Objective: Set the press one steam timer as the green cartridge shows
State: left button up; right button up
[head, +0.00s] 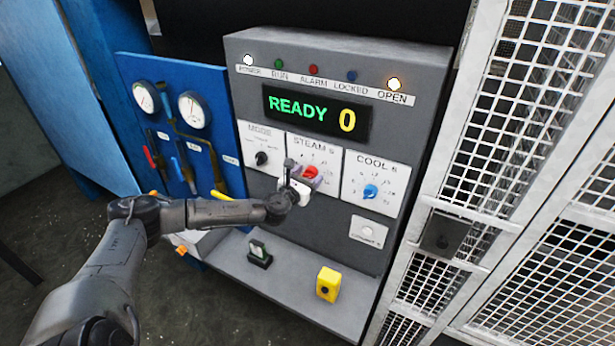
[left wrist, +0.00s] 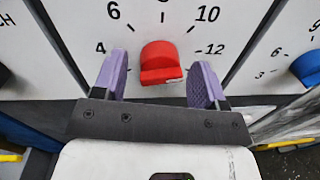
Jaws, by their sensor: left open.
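The red steam timer knob (head: 311,172) sits on the white STEAM panel of the press console, between the MODE and COOL panels. In the left wrist view the red knob (left wrist: 160,62) shows close up, with 4, 6, 10 and 12 readable around it. Its setting is hard to tell. My left gripper (head: 301,180) is at this knob. In the wrist view its purple fingers (left wrist: 160,66) are open, one on each side of the knob, with visible gaps. My right gripper is out of view.
The display (head: 318,111) reads READY 0, and the OPEN lamp (head: 394,84) glows. A blue COOL knob (head: 370,191) and black MODE knob (head: 261,158) flank the steam knob. A yellow button box (head: 328,284) stands on the shelf. A mesh fence (head: 530,110) is at right.

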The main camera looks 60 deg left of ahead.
pick_arm(q)
jog(key=shift+c, duration=0.2)
jog(key=c, duration=0.8)
jog(key=shift+c, duration=0.2)
jog(key=shift+n, duration=0.3)
